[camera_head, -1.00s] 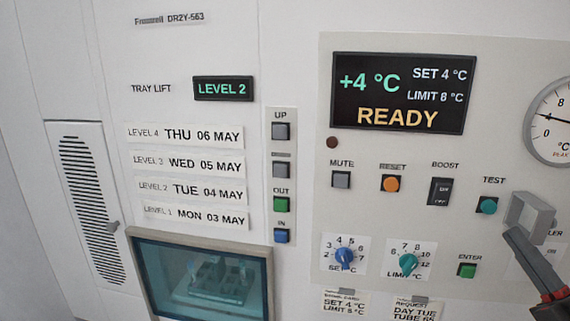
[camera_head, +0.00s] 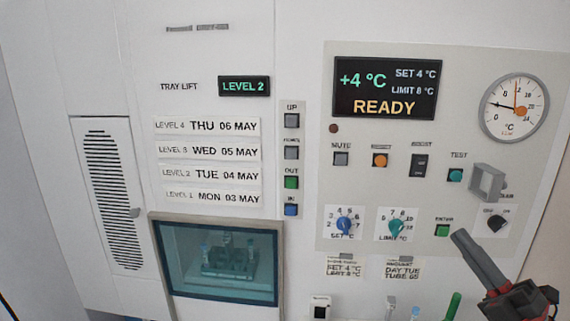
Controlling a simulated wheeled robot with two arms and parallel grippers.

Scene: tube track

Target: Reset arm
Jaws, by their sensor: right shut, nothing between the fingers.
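My right gripper (camera_head: 462,238) comes in from the lower right. Its dark grey fingers are closed together with nothing between them. The fingertips appear just right of the green ENTER button (camera_head: 442,230) and below the dark knob (camera_head: 497,222). I cannot tell whether they touch the panel. A grey square frame-like handle (camera_head: 472,180) sticks out above the gripper, apart from it. The display (camera_head: 388,89) reads +4 °C, SET 4 °C, LIMIT 8 °C and READY. My left gripper is not in view.
A glass window (camera_head: 220,240) at lower left shows a rack with tubes. The tray lift display (camera_head: 244,86) reads LEVEL 2. Thin upright objects, one green (camera_head: 452,307), stand at the bottom edge.

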